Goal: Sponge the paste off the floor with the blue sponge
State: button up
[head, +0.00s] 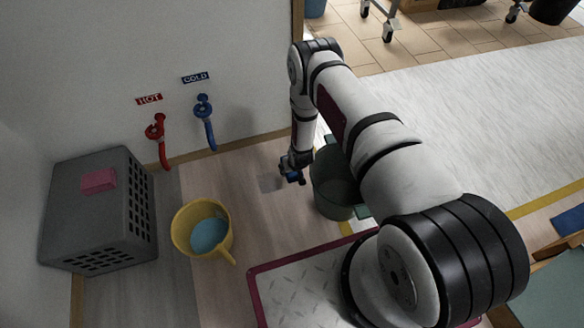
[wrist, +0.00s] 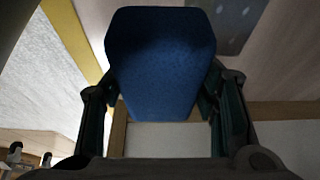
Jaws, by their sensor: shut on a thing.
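The blue sponge (wrist: 160,60) fills the middle of the wrist view, held between the two fingers of my gripper (wrist: 165,100). In the head view my gripper (head: 292,170) points down low over the wooden floor, with a bit of the blue sponge (head: 293,177) at its tip. A greyish paste patch (head: 270,183) lies on the floor just left of the sponge. The patch (wrist: 228,22) also shows in the wrist view, at the top right beyond the sponge. I cannot tell whether the sponge touches the floor.
A green bucket (head: 333,192) stands close right of my gripper. A yellow bucket (head: 188,240) of bluish water stands to the left. A grey crate (head: 90,222) with a pink block (head: 98,181) on top is at the far left. Red (head: 159,138) and blue (head: 206,122) taps are on the wall behind.

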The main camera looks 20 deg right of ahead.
notch_tip(320, 180, down, 4)
jog(key=b, duration=0.3)
jog(key=shift+s, duration=0.1)
jog(key=shift+f, duration=1.05)
jog(key=shift+d, duration=0.1)
